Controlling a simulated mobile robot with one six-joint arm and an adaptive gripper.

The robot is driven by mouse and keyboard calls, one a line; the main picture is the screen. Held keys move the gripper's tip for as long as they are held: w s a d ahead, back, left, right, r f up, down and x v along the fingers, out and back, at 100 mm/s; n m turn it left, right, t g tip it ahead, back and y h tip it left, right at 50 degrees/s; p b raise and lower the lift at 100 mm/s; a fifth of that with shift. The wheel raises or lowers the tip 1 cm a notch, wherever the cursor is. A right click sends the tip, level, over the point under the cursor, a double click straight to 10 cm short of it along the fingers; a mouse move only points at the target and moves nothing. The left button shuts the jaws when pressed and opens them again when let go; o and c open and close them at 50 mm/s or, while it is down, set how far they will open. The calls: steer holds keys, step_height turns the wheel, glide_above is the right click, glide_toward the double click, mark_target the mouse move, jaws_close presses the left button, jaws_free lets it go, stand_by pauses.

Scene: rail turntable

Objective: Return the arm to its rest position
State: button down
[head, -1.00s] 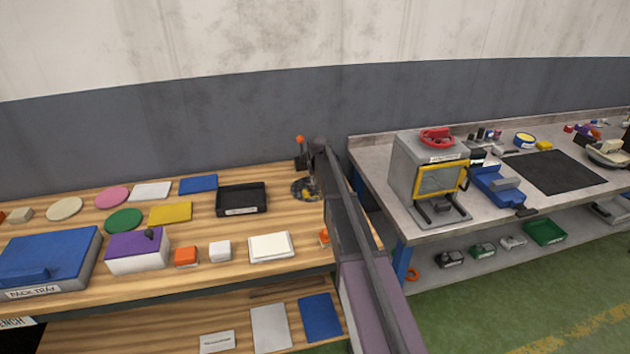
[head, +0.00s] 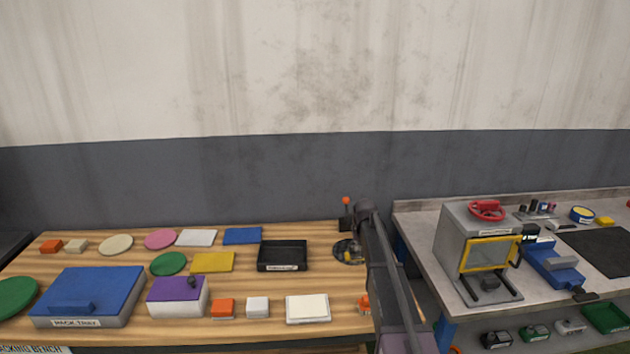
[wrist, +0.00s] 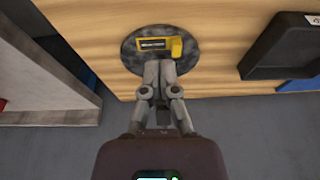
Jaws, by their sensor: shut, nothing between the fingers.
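My gripper (wrist: 159,68) is shut and empty in the wrist view. Its fingertips appear just in front of a dark round disc (wrist: 196,82) on the wooden bench, which carries a yellow labelled block (wrist: 174,45). I cannot tell whether the fingers touch the disc. In the head view my arm reaches up over the bench's right end, and the dark disc (head: 342,254) shows partly behind it. The gripper itself is hidden there.
A lever with an orange knob (head: 346,201) stands behind the disc. A black tray (head: 283,256) lies to its left, with flat coloured pieces, a purple-topped box (head: 178,297) and a blue pack tray (head: 90,292) further left. A grey bench with a press (head: 476,262) stands right.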

steer(key=s+a+g, duration=0.1)
steer(key=s+a, duration=0.2)
steer(key=s, duration=1.4)
steer(key=s+a+g, duration=0.2)
steer(key=s+a, duration=0.2)
steer(key=s, duration=1.4)
steer(key=shift+s+f, duration=0.35)
